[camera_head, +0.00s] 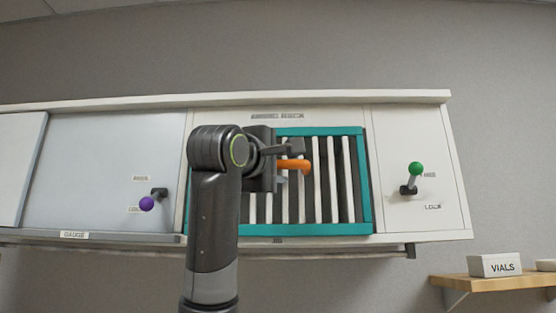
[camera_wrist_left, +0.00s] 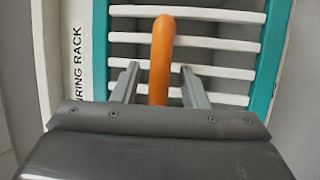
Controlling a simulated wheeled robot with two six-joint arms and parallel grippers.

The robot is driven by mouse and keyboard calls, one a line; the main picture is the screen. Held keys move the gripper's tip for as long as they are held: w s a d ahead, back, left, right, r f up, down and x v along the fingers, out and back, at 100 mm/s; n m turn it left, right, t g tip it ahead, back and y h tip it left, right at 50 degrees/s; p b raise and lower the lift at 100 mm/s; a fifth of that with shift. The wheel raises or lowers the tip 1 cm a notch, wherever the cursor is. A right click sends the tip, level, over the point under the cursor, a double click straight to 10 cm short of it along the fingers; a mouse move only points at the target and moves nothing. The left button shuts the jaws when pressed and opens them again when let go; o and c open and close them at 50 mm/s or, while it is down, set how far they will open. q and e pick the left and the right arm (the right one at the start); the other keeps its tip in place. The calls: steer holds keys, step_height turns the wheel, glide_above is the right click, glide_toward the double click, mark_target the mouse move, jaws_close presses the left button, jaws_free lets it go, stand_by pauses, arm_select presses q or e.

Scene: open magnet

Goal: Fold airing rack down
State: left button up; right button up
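The airing rack is a teal frame (camera_head: 367,185) with white slats, standing upright within its opening in the white wall cabinet. It also fills the left wrist view behind the fingers, where its teal frame (camera_wrist_left: 268,60) shows beside the "RING RACK" lettering. An orange handle (camera_head: 297,165) sticks out from the rack; in the left wrist view the handle (camera_wrist_left: 160,62) stands between my fingers. My left gripper (camera_head: 291,164) is open around the handle, with a gap on each side between finger and handle (camera_wrist_left: 160,84). My right gripper is not in view.
A lever with a green knob (camera_head: 415,169) sits right of the rack, near a "LOCK" label. A purple-knobbed lever (camera_head: 147,203) is on the grey panel (camera_head: 90,150) at left. A wooden shelf (camera_head: 490,283) with a "VIALS" box (camera_head: 495,265) is at lower right.

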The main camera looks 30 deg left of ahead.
arm_select(q)
jaws_close()
steer(key=shift+d, duration=0.1)
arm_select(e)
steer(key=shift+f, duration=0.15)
